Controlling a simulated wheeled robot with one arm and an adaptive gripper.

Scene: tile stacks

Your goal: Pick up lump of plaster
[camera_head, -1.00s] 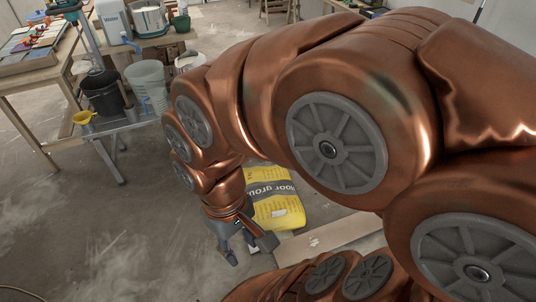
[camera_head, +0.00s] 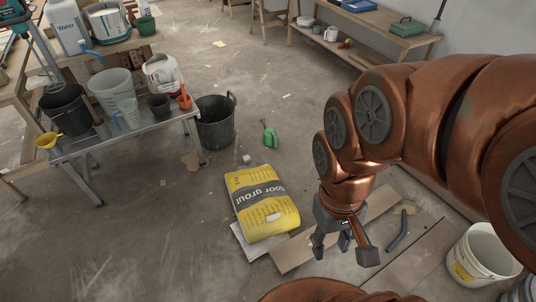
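A small whitish lump (camera_head: 247,159) lies on the concrete floor, just beyond the yellow grout bag, and looks like the lump of plaster. A small pale piece (camera_head: 273,217) also lies on the bag; I cannot tell whether it is plaster or a label. My gripper (camera_head: 342,248) hangs fingers down to the right of the bag, above the boards. Its fingers are spread and nothing shows between them. It is apart from both pale pieces.
The yellow grout bag (camera_head: 261,200) lies on the floor beside flat boards (camera_head: 290,254). A white bucket (camera_head: 476,257) is at right. The floor left of the bag is mostly clear.

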